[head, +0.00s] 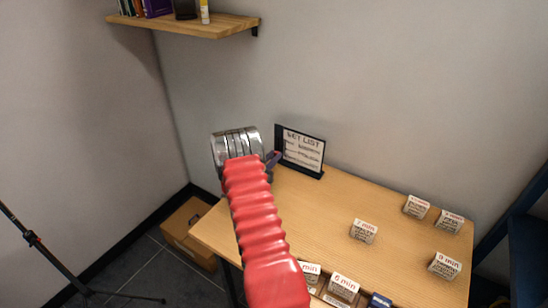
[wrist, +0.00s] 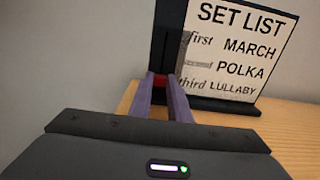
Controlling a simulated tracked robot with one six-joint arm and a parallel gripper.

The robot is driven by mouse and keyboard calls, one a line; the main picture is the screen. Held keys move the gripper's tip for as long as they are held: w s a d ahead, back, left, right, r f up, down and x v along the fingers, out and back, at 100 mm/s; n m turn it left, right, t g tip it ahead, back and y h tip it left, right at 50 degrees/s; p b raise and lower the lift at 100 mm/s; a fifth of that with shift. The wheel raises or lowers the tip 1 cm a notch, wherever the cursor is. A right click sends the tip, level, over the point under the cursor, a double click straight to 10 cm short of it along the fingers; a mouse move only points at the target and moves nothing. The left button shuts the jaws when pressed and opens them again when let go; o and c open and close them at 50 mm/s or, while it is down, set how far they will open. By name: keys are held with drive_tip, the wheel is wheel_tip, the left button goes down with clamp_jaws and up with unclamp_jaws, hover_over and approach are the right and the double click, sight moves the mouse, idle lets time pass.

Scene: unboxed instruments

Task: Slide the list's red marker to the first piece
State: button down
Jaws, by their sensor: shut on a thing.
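The set list board (head: 304,149) stands upright in a black frame at the table's back left. In the wrist view the board (wrist: 238,45) reads "first MARCH", a partly blurred word with "POLKA", and "third LULLABY". The red marker (wrist: 160,80) sits on the dark strip left of the text, about level with the third line. My gripper (wrist: 168,95) is shut on the marker, its two purple fingers hiding part of it. In the head view my gripper (head: 275,158) is at the board's left edge; the marker cannot be made out there.
The wooden table (head: 300,215) bears several white labelled blocks, such as the "7 min" one (head: 364,231), and a blue item (head: 379,301) at the front. A cardboard box (head: 190,232) stands on the floor to the left. A wall shelf (head: 190,25) hangs above.

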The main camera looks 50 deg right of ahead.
drive_tip(key=shift+w, duration=0.1)
drive_tip(key=shift+r, duration=3.95)
drive_tip(key=shift+w, duration=0.1)
drive_tip(key=c, duration=2.1)
unclamp_jaws()
drive_tip(key=o, duration=0.5)
drive_tip(key=shift+f, duration=0.1)
drive_tip(key=shift+c, duration=0.2)
drive_tip(key=shift+a, duration=0.15)
drive_tip(key=s+a, duration=0.1)
drive_tip(key=a, duration=1.2)
drive_tip(key=shift+s+a, duration=0.25)
drive_tip(key=shift+a, duration=0.05)
